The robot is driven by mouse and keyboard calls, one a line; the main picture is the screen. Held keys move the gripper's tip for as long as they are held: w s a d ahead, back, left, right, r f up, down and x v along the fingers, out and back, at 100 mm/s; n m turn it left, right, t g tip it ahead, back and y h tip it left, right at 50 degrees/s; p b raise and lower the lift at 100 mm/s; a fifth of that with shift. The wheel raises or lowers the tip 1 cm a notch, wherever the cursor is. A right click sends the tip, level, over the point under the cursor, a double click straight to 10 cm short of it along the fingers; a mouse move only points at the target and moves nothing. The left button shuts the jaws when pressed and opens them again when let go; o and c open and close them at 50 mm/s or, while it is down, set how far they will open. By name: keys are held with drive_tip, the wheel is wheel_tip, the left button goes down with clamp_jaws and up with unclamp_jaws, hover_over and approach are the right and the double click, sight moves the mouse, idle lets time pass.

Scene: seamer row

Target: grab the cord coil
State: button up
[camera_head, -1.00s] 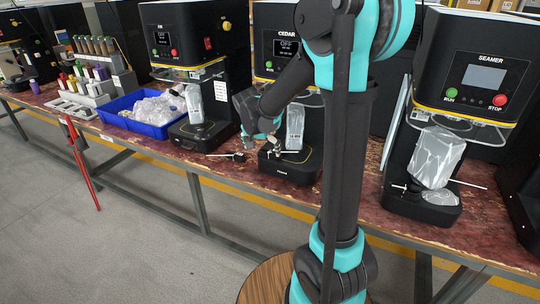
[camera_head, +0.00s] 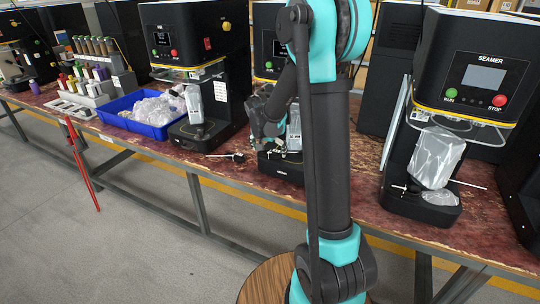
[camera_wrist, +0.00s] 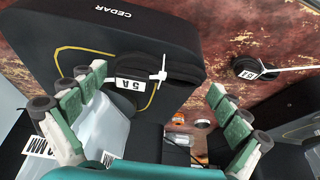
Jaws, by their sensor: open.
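A black cord coil (camera_wrist: 182,68) with a white tie and a tag reading "5 A" lies on the black base of the CEDAR machine (camera_wrist: 62,22) in the wrist view. My gripper (camera_wrist: 155,84) is open, with one finger on each side of the coil in the picture. Whether the fingers touch the coil cannot be told. In the head view my gripper (camera_head: 268,136) is at the CEDAR machine's base, and this coil cannot be made out there. A second black coil (camera_wrist: 246,68) with a tag and white tie lies on the table; it also shows in the head view (camera_head: 236,157).
A grey packet (camera_wrist: 112,130) stands close behind the left finger. Small orange-marked items (camera_wrist: 178,118) lie farther off. A blue bin (camera_head: 118,122) of clear bags stands left. The SEAMER machine (camera_head: 478,75) at right holds a grey packet (camera_head: 437,158) above its base.

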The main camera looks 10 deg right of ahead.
drive_tip(key=shift+c, duration=0.6)
drive_tip(key=c, duration=0.9)
drive_tip(key=shift+o, duration=0.2)
